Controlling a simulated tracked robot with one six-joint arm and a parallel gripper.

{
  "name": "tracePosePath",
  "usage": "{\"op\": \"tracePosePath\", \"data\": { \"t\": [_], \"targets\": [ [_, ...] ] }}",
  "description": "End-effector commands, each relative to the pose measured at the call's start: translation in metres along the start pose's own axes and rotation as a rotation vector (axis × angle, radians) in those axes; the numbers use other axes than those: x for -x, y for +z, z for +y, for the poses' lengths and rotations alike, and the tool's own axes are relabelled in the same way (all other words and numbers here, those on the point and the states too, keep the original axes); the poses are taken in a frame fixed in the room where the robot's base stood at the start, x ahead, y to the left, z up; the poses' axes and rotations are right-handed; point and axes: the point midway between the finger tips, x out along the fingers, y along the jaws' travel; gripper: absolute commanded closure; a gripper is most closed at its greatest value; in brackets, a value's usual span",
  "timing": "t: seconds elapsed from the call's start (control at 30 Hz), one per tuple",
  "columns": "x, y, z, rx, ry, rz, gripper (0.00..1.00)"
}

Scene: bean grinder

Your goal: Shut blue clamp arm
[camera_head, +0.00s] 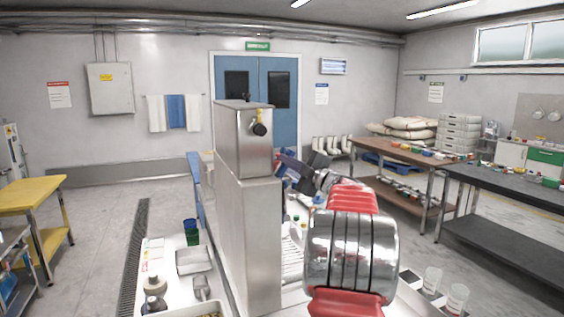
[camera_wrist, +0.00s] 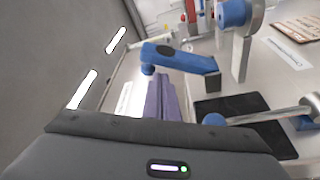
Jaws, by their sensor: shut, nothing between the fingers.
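The blue clamp arm (camera_wrist: 180,57) shows in the wrist view as a blue bar with a round knob at its left end. Its right end reaches toward a grey metal part. My gripper (camera_wrist: 159,80) is shut and empty, its purple-grey fingers pressed together. The fingertips lie just below the bar in the picture; I cannot tell whether they touch it. In the head view my gripper (camera_head: 284,157) is beside the tall steel machine (camera_head: 247,220). My own arm and the machine hide most of the clamp there.
In the wrist view a grey wall panel fills the left. A blue-capped post (camera_wrist: 234,14), a black pad (camera_wrist: 232,106) and a blue-ended metal lever (camera_wrist: 270,115) stand to the right. In the head view a white counter (camera_head: 160,265) with trays and jars lies left of the machine.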

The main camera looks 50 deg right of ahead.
Motion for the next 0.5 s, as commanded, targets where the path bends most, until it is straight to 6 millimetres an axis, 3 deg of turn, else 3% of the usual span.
{"op": "tracePosePath", "data": {
  "t": [0.5],
  "targets": [
    [0.013,0.038,-0.006,-0.468,0.161,-0.001,1.00]
  ]
}}
